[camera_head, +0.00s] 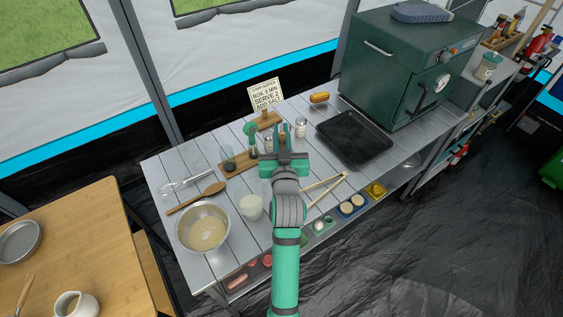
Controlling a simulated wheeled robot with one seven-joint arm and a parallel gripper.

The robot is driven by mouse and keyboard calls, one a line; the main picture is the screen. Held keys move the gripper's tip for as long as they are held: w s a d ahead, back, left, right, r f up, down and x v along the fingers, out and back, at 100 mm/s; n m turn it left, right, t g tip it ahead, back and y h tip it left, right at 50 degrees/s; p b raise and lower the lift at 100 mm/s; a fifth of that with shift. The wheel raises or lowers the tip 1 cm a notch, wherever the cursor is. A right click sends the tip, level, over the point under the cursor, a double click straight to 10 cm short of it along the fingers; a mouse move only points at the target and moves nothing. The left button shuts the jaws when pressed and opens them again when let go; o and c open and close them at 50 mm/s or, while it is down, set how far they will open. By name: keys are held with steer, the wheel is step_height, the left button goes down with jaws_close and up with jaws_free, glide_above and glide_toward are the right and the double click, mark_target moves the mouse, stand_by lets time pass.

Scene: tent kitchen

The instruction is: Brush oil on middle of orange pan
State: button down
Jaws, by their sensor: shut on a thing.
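My gripper (284,155) is over the middle of the slatted metal table, shut on a small brownish thing (282,133) that is mostly hidden by the gripper. I cannot tell whether it is a brush. No large orange pan shows. A small orange-yellow container (376,190) is in the rack at the table's front edge, right of my gripper. A black rectangular tray (354,138) lies to the right of my gripper, apart from it. No oil can be told for certain.
A steel bowl of batter (204,229), a glass of milk (251,208), a whisk (188,183) and a wooden spoon (196,198) are at the left. Shakers (301,128) stand close to my gripper. Wooden sticks (325,187) lie right. A green oven (408,65) stands behind the tray.

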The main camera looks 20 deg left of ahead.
steer(key=shift+r, duration=2.05)
